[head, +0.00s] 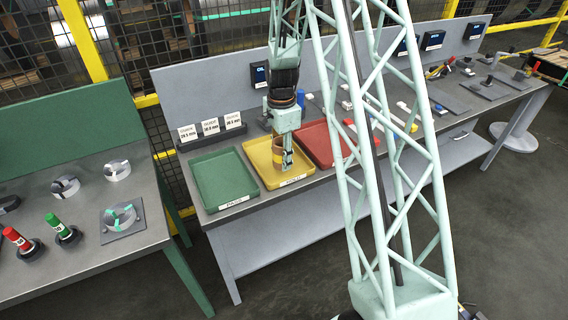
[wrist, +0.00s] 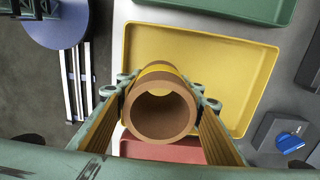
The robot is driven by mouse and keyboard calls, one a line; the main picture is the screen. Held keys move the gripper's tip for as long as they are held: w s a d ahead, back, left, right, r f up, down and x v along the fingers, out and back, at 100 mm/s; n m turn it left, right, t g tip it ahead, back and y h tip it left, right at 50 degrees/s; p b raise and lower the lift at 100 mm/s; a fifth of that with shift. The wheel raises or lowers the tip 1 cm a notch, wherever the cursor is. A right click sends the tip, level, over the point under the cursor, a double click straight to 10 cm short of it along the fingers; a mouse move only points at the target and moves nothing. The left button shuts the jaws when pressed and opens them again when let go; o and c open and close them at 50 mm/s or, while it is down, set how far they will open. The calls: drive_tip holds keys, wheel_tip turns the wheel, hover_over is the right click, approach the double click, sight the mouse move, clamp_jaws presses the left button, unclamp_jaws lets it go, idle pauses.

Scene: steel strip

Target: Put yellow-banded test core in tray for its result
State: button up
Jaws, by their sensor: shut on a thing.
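The test core (wrist: 160,112) is a hollow brown tube with a yellow band near its far end in the wrist view. My gripper (wrist: 161,90) is shut on its sides. In the head view my gripper (head: 286,162) holds the core (head: 277,152) over the yellow tray (head: 268,181); I cannot tell whether the core touches it. The yellow tray also shows behind the core in the wrist view (wrist: 235,50) and looks empty where visible. A green tray (head: 222,180) is to its left and a red tray (head: 318,142) to its right. The tray labels are too small to read surely.
Three white cards (head: 210,127) stand on a dark rack behind the green tray. A blue object (head: 300,98) stands behind the trays. A separate bench (head: 82,270) at left holds red and green cylinders and metal rings. More tools lie on the grey bench's far right.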

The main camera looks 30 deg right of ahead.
sight(277, 148)
drive_tip(key=shift+d, duration=0.15)
drive_tip(key=shift+w+d+f, duration=0.2)
drive_tip(key=shift+w+d, duration=0.05)
drive_tip(key=shift+d, duration=0.3)
drive_tip(key=shift+f, duration=1.6)
drive_tip(key=shift+f, duration=0.1)
drive_tip(key=o, duration=0.9)
wheel_tip(277, 148, up, 12)
drive_tip(key=shift+r, duration=0.1)
